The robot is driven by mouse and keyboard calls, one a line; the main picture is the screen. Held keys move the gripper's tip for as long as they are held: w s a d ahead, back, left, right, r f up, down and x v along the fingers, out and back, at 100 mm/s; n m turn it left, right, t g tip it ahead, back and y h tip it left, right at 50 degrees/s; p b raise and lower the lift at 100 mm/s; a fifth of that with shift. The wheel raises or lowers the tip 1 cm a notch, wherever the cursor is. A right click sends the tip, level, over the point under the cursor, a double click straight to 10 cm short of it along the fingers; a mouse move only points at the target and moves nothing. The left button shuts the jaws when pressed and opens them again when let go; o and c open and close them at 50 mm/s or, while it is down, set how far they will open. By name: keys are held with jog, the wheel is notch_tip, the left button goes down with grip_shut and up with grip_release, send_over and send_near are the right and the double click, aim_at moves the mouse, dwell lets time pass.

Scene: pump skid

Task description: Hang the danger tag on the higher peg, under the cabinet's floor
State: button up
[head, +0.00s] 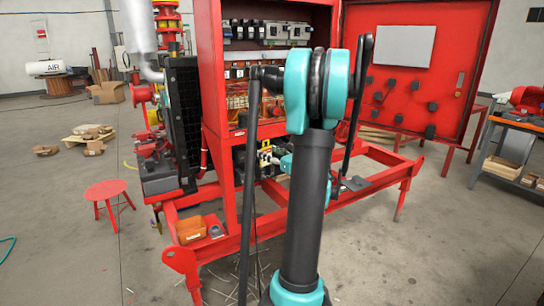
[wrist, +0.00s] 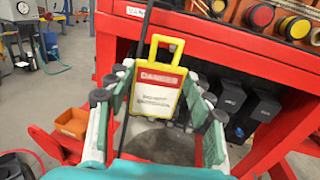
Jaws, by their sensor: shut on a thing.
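The danger tag (wrist: 156,92) is a white card with a yellow border, a red DANGER header and a yellow loop at the top. My gripper (wrist: 158,76) is shut on it, with the fingers on either side and the loop standing above them. In the head view the tag (head: 265,157) shows small, below the red cabinet (head: 213,80); my arm hides much of the gripper. In the wrist view the cabinet's red floor edge (wrist: 225,42) lies behind and above the tag. I cannot make out either peg clearly.
Dark boxes (wrist: 265,108) stand under the cabinet, right of the tag. An orange bin (head: 190,229) sits on the skid's red frame (head: 235,240) at left. A red stool (head: 106,191) stands farther left. The open cabinet door (head: 415,70) is at right.

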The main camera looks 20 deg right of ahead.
jog(key=shift+w+a+f, duration=0.1)
jog(key=shift+w, duration=1.15)
jog(key=shift+w+a+f, duration=0.1)
jog(key=shift+w, duration=1.15)
jog(key=shift+w+f, duration=0.45)
jog(key=shift+w, duration=0.1)
jog(key=o, duration=1.2)
